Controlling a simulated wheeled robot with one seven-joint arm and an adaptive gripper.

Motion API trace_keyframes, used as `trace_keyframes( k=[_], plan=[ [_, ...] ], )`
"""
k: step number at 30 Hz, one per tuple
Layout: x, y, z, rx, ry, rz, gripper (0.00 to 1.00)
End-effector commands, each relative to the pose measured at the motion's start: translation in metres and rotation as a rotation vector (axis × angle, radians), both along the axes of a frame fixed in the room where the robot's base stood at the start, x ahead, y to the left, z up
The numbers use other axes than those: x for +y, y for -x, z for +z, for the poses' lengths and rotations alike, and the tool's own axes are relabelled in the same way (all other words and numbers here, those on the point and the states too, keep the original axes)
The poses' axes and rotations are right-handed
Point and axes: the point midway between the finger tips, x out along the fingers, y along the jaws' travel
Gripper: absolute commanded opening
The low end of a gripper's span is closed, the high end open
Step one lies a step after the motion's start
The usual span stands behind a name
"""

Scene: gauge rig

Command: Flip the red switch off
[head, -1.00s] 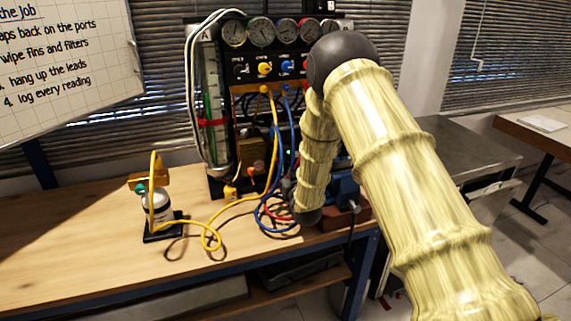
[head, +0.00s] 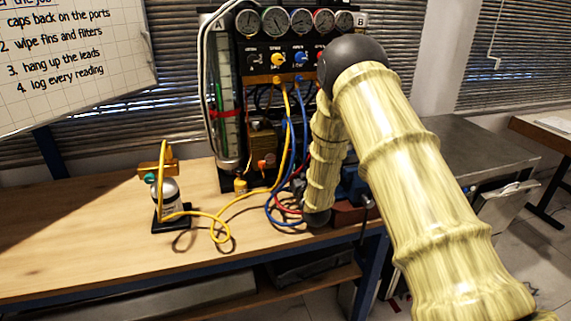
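The gauge rig (head: 226,183) stands at the back of the wooden bench, with a black panel that carries yellow and blue knobs. I cannot clearly make out a red switch. A small red spot shows on the panel at the edge of my arm's dark joint, too small and covered to tell what it is. My arm reaches across the right part of the rig and hides that side. My gripper is not visible; only arm links and dark joints show.
A row of round gauges (head: 275,21) tops the rig. Yellow and blue hoses (head: 287,130) hang in front. A small canister (head: 169,194) on a black base stands on the bench (head: 80,235) to the left, with a yellow hose. The left bench top is mostly clear.

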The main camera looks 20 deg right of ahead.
Motion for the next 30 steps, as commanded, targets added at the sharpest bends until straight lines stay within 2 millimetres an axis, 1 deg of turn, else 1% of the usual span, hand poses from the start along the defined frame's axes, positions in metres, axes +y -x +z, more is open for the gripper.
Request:
trace_keyframes(
  k=[5, 8, 10, 12, 24, 30],
  plan=[
    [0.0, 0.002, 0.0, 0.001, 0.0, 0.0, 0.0],
    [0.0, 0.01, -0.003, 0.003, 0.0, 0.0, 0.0],
    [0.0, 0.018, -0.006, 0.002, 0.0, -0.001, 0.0],
    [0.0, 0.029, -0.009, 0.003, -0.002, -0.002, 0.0],
    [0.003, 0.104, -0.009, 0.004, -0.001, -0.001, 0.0],
    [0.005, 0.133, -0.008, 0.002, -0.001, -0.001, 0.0]
  ],
)
